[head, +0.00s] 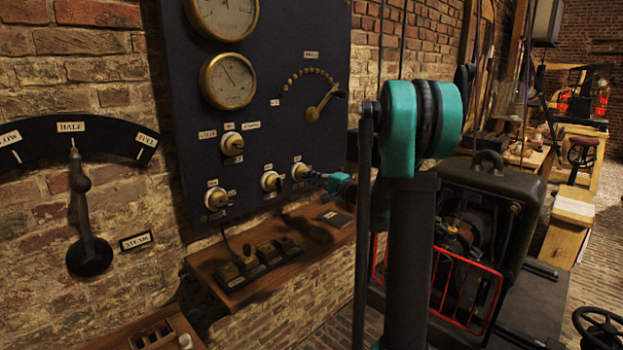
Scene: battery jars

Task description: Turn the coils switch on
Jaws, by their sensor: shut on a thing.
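A dark upright panel (262,110) carries several round brass-and-white switches. One switch (299,171) is at the lower right, another (271,181) is just left of it, a third (217,198) is at the lower left, and one more (232,144) is above. Their small labels are too small to read, so I cannot tell which is marked coils. My gripper (311,176) reaches in from the right and is shut on the knob of the lower right switch.
Two brass gauges (226,82) and a brass lever (322,102) sit higher on the panel. A wooden shelf (290,255) with dark blocks juts out below. A steam lever (85,215) is on the brick wall at left. A dark machine with a red guard (470,290) stands at right.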

